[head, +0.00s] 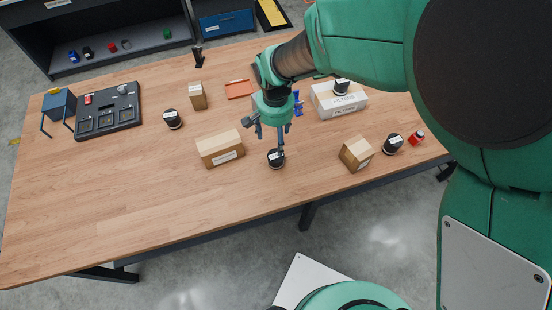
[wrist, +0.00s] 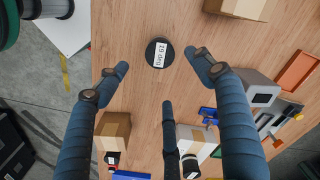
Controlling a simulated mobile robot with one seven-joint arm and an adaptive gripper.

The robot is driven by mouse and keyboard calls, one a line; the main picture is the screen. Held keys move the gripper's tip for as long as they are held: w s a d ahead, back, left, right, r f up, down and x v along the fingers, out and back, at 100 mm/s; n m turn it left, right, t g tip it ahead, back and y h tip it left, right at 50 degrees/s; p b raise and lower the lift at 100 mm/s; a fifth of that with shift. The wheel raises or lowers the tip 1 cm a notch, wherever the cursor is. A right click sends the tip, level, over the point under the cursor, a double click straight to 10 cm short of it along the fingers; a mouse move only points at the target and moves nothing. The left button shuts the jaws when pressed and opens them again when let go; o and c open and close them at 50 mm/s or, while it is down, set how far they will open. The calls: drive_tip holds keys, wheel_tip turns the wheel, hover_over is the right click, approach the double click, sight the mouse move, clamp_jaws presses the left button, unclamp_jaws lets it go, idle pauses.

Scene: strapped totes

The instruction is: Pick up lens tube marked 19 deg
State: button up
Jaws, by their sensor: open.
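The lens tube marked 19 deg (wrist: 158,53) is a short black cylinder with a white label on top, standing upright on the wooden table. In the head view the lens tube (head: 276,159) is near the table's front edge, right under my gripper (head: 269,138). In the wrist view my gripper (wrist: 158,78) is open, with two fingers on either side of the tube's line and a third opposite. Nothing is between the fingers, and the tube lies slightly beyond the tips. Whether any fingertip touches it I cannot tell.
A cardboard box (head: 220,148) stands left of the tube and another box (head: 356,153) to its right. Similar tubes stand at the left (head: 173,119), at the right (head: 393,144) and on the white FILTERS box (head: 325,101). The front left of the table (head: 110,205) is clear.

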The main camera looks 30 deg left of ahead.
sight(276, 156)
drive_tip(key=shift+f+b, duration=0.5)
drive_tip(key=shift+f, duration=3.5)
drive_tip(key=shift+f, duration=0.1)
drive_tip(key=shift+w+f+b, duration=0.1)
drive_tip(key=shift+f+b, duration=0.4)
drive_tip(key=shift+f, duration=2)
drive_tip(key=c, duration=1.5)
drive_tip(key=shift+o, duration=0.2)
drive_tip(key=shift+r, duration=0.15)
